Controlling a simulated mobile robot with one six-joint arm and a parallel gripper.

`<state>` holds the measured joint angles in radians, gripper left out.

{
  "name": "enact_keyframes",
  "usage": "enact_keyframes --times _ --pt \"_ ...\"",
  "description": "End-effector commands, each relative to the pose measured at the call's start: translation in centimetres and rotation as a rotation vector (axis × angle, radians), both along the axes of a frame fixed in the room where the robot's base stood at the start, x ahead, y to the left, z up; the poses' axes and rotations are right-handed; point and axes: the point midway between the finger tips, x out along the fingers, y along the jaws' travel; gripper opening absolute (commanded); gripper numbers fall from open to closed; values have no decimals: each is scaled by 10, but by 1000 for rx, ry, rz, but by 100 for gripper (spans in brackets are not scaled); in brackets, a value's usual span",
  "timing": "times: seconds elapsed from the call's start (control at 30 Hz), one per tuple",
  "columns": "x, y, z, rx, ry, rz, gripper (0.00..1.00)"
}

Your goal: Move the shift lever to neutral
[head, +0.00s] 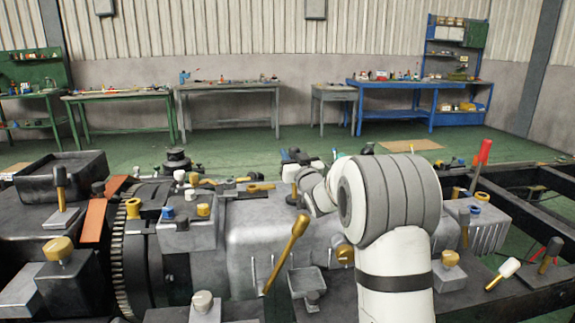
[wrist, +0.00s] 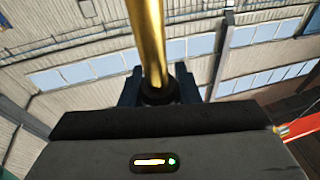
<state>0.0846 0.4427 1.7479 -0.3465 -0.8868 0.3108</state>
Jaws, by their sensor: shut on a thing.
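In the wrist view a smooth gold lever shaft (wrist: 152,35) rises from between the dark fingers of my gripper (wrist: 158,86). A black collar sits around the shaft at the fingers. My gripper is shut on this shaft. In the head view my white and grey arm reaches over the machine, and its far end bends down to the left. My gripper is not clear there. A long gold lever (head: 288,250) stands tilted to the right in front of the grey housing. I cannot tell whether it is the held shaft.
The grey gearbox housing (head: 250,232) carries several knobs and caps. A red-handled lever (head: 481,158) stands at the right, near a dark frame (head: 535,185). A toothed ring (head: 120,255) is at the left. Workbenches line the far wall, with open green floor before them.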

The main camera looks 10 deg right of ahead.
Motion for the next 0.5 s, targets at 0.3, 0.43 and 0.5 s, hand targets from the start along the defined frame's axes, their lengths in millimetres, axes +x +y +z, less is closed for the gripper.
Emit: enact_keyframes --times 0.3,0.43,0.5 --pt "0 0 0 0 0 0 0" --pt "0 0 0 0 0 0 39" --pt "0 0 0 0 0 0 44"
